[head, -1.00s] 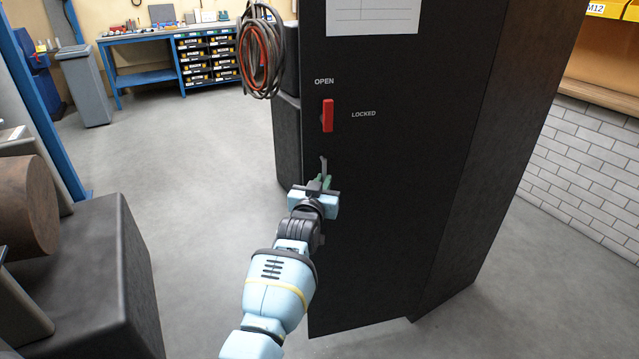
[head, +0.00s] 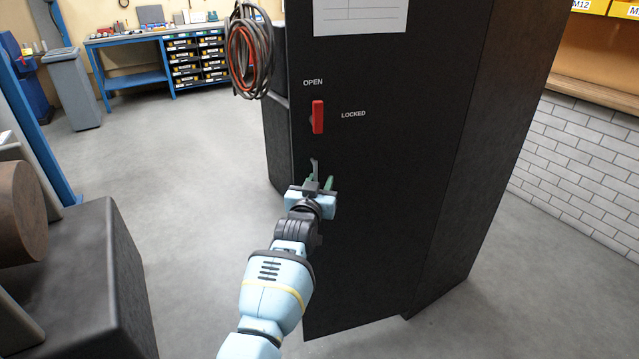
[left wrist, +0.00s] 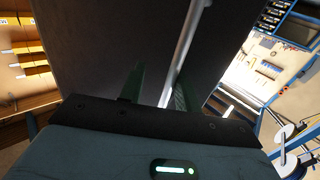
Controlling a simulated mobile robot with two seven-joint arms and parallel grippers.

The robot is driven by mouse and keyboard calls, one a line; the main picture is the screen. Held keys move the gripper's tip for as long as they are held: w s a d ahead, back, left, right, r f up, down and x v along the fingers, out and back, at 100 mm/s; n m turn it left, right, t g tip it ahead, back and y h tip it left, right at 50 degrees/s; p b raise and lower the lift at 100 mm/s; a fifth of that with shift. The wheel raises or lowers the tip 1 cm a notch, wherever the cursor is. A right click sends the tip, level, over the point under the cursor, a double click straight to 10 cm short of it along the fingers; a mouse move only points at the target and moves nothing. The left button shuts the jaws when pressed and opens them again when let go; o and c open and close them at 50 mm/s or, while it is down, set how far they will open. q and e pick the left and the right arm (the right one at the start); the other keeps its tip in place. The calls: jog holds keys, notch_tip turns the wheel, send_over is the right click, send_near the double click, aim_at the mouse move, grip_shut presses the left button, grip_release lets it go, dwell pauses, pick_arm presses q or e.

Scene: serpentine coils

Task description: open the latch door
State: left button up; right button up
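The latch door (head: 385,200) is a tall dark panel on a black cabinet. Its red latch (head: 317,117) stands upright below the word OPEN, with LOCKED printed to its right. Below it is a grey metal handle (head: 314,167), which shows as a pale bar in the left wrist view (left wrist: 187,48). My left gripper (head: 321,183) is at the handle, its green fingers apart. In the left wrist view the bar runs between the fingers (left wrist: 156,88), closer to the right one. Contact is unclear. My right gripper is not in view.
A coiled cable (head: 250,50) hangs at the cabinet's upper left. A dark block (head: 75,275) stands at the lower left. A blue workbench (head: 135,75) and a grey bin (head: 75,90) are at the back. Open floor (head: 195,180) lies left of the door.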

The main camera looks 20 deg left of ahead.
pick_arm(q)
jog(key=shift+a, duration=0.1)
jog(key=shift+s, duration=0.45)
jog(key=s+p, duration=0.1)
jog(key=s, duration=0.6)
jog(key=shift+d, duration=0.25)
